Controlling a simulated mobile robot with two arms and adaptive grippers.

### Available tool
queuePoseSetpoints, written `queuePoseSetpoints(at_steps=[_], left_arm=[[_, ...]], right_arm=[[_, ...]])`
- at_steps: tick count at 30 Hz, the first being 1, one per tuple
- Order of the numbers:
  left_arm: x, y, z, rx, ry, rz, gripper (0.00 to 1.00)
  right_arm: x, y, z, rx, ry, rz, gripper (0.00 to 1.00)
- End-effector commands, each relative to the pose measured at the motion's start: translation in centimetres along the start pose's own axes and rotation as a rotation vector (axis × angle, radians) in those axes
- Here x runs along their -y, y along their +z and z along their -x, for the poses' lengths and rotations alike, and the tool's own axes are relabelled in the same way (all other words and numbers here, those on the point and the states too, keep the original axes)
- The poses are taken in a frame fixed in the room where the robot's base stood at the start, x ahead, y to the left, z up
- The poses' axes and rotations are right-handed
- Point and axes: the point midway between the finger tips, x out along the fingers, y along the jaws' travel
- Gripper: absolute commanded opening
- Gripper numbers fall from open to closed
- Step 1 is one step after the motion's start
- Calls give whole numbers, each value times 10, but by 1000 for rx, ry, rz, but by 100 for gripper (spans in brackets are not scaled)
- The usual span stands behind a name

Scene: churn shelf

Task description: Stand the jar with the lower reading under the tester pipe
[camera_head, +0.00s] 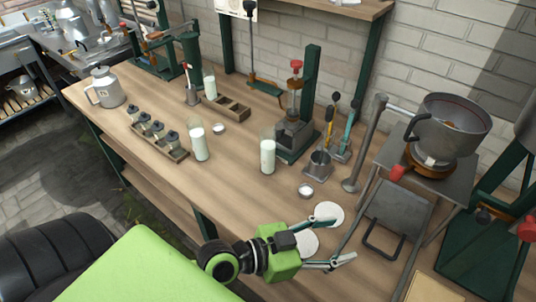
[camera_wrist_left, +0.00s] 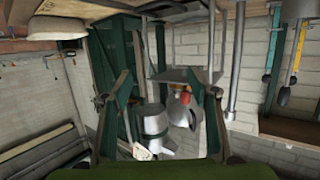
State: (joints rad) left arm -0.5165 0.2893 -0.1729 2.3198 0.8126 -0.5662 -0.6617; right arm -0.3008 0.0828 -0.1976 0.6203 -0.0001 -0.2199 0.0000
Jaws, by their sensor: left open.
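Several glass jars of white milk stand upright on the wooden table: one (camera_head: 268,156) in front of the green stand (camera_head: 311,95), one (camera_head: 199,144) further left, and one (camera_head: 210,89) at the back. No reading on them is legible. The green stand carries a red-topped upright part (camera_head: 295,85); I cannot tell for sure whether this is the tester pipe. My left gripper (camera_head: 337,239) is open and empty over the table's front right, beside two white discs (camera_head: 329,213), apart from all jars. Its open fingers also show in the left wrist view (camera_wrist_left: 158,95). My right gripper is not in view.
A rack of small bottles (camera_head: 156,136) and a metal can (camera_head: 104,88) stand at the left. A large pot (camera_head: 447,128) stands at right. Table centre-front is clear.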

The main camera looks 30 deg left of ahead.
Motion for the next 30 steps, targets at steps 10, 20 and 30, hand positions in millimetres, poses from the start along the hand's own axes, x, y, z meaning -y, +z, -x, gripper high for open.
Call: queuePoseSetpoints(at_steps=[10, 20, 30], left_arm=[[150, -58, 44, -410, -521, 58, 54], [246, 6, 101, -269, -947, 124, 54], [296, 3, 78, -253, -981, 128, 54]], right_arm=[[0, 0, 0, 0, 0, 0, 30], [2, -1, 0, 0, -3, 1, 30], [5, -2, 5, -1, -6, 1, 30]])
